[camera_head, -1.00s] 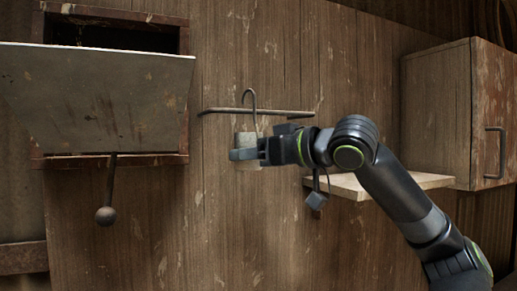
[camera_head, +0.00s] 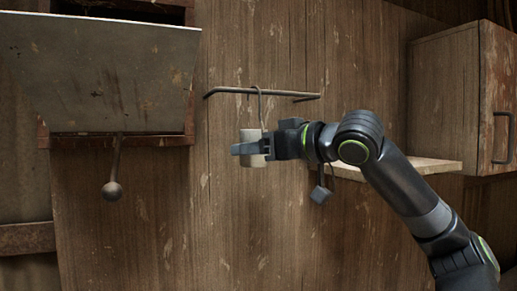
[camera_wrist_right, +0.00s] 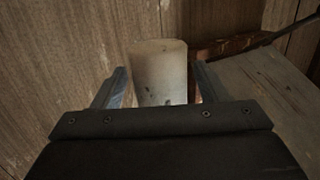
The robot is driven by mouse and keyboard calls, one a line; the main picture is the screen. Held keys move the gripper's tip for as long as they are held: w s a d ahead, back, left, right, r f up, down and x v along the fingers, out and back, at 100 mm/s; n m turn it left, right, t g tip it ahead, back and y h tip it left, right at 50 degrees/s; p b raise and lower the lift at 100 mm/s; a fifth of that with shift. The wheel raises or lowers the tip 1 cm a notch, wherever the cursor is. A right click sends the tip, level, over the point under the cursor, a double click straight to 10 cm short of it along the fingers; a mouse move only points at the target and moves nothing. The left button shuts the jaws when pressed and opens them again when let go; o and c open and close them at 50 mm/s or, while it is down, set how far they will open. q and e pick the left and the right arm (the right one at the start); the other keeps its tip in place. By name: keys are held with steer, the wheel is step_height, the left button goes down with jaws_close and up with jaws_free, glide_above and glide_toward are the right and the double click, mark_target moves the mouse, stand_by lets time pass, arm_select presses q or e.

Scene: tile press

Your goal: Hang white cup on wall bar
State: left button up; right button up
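The white cup (camera_head: 253,134) is upright between the fingers of my right gripper (camera_head: 248,149), which is shut on it. A thin curved hook (camera_head: 262,106) rises above the cup, and its top crosses the dark wall bar (camera_head: 225,90). The hook's top sits just above the bar; whether it touches I cannot tell. In the right wrist view the cup (camera_wrist_right: 160,72) stands between the two fingers (camera_wrist_right: 158,88), tight to them or nearly so. My left gripper is out of view.
A wooden box with a tilted metal plate (camera_head: 100,70) and a ball-ended lever (camera_head: 112,190) is at the left. A wooden shelf (camera_head: 425,165) and a cabinet with a handle (camera_head: 450,100) are at the right. The wall below the cup is clear.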

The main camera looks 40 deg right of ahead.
steer(key=shift+o, duration=0.5)
steer(key=shift+s+d+f+b, duration=0.1)
steer(key=shift+s+d+b, duration=0.05)
steer(key=shift+s+b, duration=0.35)
steer(key=b+v, duration=0.8)
steer(key=v, duration=0.8)
steer(key=shift+s, duration=0.2)
